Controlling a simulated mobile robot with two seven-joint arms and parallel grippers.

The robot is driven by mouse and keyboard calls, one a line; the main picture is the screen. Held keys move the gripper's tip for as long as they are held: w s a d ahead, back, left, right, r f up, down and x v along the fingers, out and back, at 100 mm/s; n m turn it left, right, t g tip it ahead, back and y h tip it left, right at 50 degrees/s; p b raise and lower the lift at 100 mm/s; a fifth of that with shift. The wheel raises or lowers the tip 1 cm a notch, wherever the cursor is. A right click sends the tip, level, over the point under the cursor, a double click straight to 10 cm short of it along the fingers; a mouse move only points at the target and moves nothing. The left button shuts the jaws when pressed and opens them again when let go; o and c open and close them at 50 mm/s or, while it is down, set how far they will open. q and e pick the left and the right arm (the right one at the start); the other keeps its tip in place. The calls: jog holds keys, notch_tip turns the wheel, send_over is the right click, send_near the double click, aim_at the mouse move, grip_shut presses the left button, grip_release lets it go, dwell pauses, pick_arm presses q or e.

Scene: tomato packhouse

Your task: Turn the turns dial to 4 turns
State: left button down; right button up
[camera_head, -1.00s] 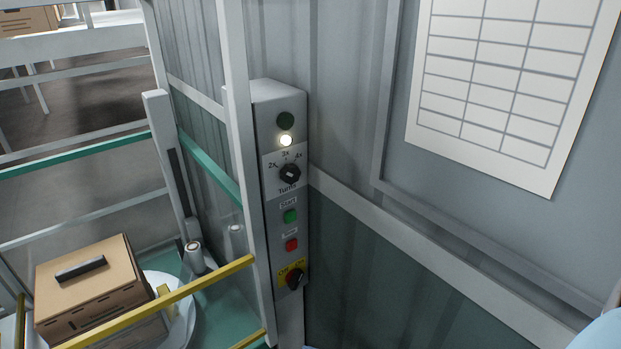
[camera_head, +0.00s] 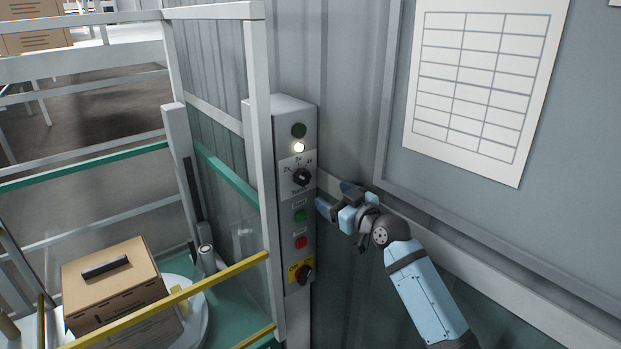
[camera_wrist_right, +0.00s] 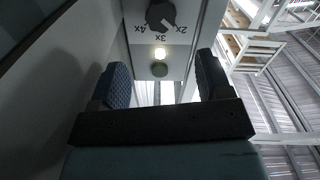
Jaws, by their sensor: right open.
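The turns dial (camera_head: 302,177) is a black knob on a white plate marked 2x, 3x and 4x, on the grey control box (camera_head: 286,112). In the right wrist view the dial (camera_wrist_right: 160,14) shows upside down at the top edge, and its pale mark appears to point towards 2x. My right gripper (camera_head: 334,198) is open and empty, just right of the control box and a little lower than the dial. In the right wrist view its two fingers (camera_wrist_right: 162,82) stand wide apart, with nothing between them. My left gripper is not in view.
A frame post (camera_head: 258,150) stands close left. A cardboard box (camera_head: 112,272) sits behind a yellow bar (camera_head: 180,298).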

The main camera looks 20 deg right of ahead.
aim_at(305, 178)
jog(key=p+x, duration=0.2)
jog(key=x, duration=0.8)
jog(key=shift+a, duration=0.1)
jog(key=shift+w+a, duration=0.2)
jog(key=shift+w, duration=0.45)
jog(key=shift+c, duration=0.4)
jog(key=c, duration=0.8)
jog(key=shift+c, duration=0.2)
